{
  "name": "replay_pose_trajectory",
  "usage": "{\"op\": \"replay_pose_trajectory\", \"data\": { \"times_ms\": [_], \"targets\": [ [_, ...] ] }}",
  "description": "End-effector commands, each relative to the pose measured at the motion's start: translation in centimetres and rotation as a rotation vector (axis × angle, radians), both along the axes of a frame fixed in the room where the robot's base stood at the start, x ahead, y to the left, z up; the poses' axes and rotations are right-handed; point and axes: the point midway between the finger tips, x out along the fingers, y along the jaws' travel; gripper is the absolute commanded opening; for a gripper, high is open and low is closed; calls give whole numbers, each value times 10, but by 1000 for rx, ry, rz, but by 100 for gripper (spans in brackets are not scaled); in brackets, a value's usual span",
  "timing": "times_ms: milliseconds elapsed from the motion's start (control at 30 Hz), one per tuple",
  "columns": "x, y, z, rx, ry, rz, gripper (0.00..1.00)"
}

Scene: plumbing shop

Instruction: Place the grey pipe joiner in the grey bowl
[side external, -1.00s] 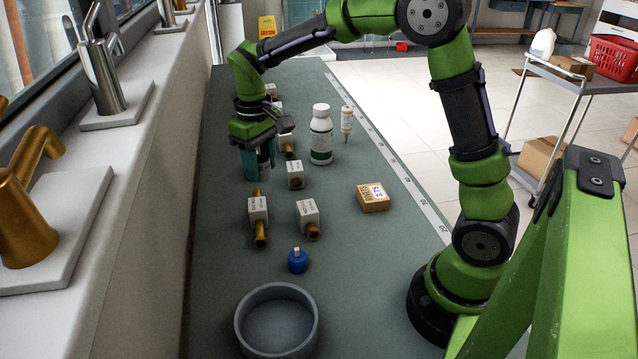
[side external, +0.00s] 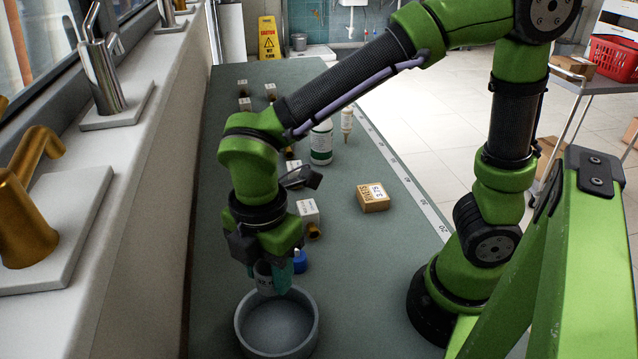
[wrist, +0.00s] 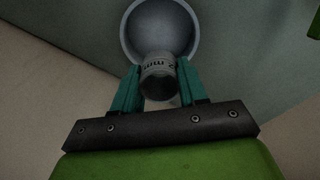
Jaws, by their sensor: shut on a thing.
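The grey pipe joiner (side external: 265,279), a short tube with dark lettering, is held between the teal fingertips of my gripper (side external: 272,280). In the wrist view my gripper (wrist: 158,88) is shut on the joiner (wrist: 158,78) from both sides. The grey bowl (side external: 243,336) stands on the near part of the bench. The joiner is above the bowl's far rim in the side view. In the wrist view it overlaps the near rim of the bowl (wrist: 133,30). The bowl's visible inside looks empty.
A blue-capped bottle (side external: 300,261) stands just beyond the bowl, close to my gripper. White boxed brass fittings (side external: 308,212), a cardboard box (side external: 373,197) and a white bottle (side external: 321,145) stand farther back. The window ledge (side external: 110,250) rises along the left.

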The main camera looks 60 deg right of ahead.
Motion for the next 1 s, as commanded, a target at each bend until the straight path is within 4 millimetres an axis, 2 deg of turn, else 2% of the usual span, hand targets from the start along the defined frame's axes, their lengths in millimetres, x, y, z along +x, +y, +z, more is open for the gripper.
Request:
{"op": "replay_pose_trajectory", "data": {
  "times_ms": [167,700,1000],
  "targets": [
    [0,0,-15,-2,4,1,13],
    [-1,-1,-79,-2,5,-1,13],
    [0,0,-104,-2,3,-1,13]
  ]
}}
